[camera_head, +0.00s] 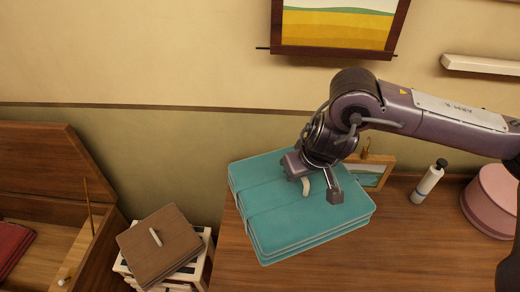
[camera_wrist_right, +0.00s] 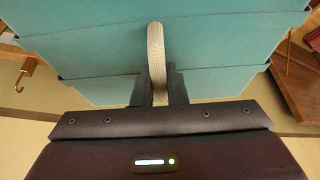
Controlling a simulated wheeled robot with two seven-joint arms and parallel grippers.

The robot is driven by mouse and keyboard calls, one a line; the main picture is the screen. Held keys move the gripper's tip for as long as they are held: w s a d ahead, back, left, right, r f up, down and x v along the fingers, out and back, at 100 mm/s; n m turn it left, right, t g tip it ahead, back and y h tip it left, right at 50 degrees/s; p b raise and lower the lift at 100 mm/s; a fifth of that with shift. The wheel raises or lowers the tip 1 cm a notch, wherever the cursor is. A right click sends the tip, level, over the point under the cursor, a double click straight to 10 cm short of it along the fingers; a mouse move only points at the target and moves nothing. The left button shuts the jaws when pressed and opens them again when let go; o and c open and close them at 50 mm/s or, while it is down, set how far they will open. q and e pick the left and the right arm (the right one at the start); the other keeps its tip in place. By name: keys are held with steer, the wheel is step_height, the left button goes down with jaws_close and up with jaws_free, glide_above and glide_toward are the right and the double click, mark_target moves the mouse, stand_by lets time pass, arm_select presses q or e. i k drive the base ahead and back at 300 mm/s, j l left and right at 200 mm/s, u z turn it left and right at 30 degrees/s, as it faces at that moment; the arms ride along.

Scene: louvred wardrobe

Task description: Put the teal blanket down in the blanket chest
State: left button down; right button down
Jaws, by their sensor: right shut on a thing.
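The teal blanket (camera_head: 275,220) is a folded, layered stack with a strap line and a cream loop handle (camera_head: 306,187) on top. It shows at the left end of the wooden top in the head view; I cannot tell whether it touches that top. My right gripper (camera_head: 319,188) is above the blanket, shut on the cream loop, which stands between the fingers in the right wrist view (camera_wrist_right: 157,65). The blanket chest (camera_head: 82,245) is at the far left, its lid (camera_head: 40,155) raised, with a dark red item (camera_head: 12,245) inside. My left gripper is not in view.
A brown box-like item (camera_head: 160,245) with a pale handle lies on a white slatted crate (camera_head: 205,255) between chest and wooden top (camera_head: 400,250). A framed picture (camera_head: 372,172), white bottle (camera_head: 428,182) and pink round box (camera_head: 492,198) stand right of the blanket.

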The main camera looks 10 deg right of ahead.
mark_target(53, 262)
steer(key=u, duration=1.85)
